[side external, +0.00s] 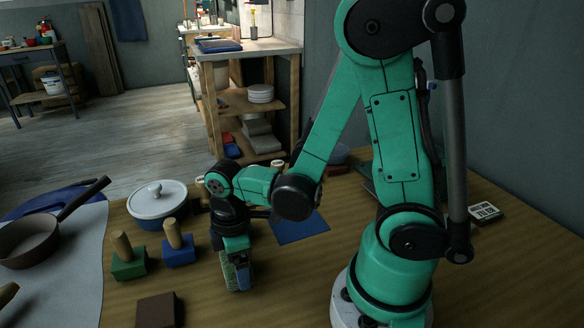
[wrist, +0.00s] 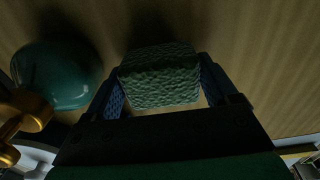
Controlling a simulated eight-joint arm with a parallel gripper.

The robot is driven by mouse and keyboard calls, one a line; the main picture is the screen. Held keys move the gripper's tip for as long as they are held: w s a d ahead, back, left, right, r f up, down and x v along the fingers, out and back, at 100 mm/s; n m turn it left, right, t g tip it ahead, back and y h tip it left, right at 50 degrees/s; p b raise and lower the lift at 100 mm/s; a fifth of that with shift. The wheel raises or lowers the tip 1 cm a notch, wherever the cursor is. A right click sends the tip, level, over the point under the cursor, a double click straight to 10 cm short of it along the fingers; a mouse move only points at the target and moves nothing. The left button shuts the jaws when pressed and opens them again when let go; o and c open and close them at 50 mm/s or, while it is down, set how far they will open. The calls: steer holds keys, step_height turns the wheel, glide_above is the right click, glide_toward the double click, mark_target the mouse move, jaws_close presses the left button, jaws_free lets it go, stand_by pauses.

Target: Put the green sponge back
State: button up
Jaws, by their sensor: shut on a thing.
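The green sponge (wrist: 160,76) is a rough-textured block, seen between the blue finger pads in the wrist view. My gripper (wrist: 160,92) is shut on it from both sides. In the side view my gripper (side external: 238,277) points down close above the wooden table, in front of the arm's base.
A green block (side external: 129,264) and a blue block (side external: 178,250) with wooden handles stand left of my gripper, with a brown block (side external: 158,311) nearer. A lidded pot (side external: 157,203) stands behind them. A flat blue piece (side external: 299,229) lies behind my gripper. A pan (side external: 28,240) is far left.

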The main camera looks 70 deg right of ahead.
steer(key=shift+f, duration=0.15)
steer(key=o, duration=1.2)
steer(key=w+r+m+t, duration=0.1)
steer(key=r+m+t, duration=0.1)
steer(key=r+m, duration=0.1)
steer(key=d+r+m+t, duration=0.1)
steer(key=r+m+t, duration=0.1)
steer(key=r, duration=0.3)
steer(key=w+r+m+t, duration=0.1)
steer(key=r+m+t, duration=0.2)
steer(key=r+m, duration=0.1)
steer(key=shift+w+d+r, duration=0.2)
steer(key=shift+w+r, duration=0.15)
steer(key=shift+r, duration=0.05)
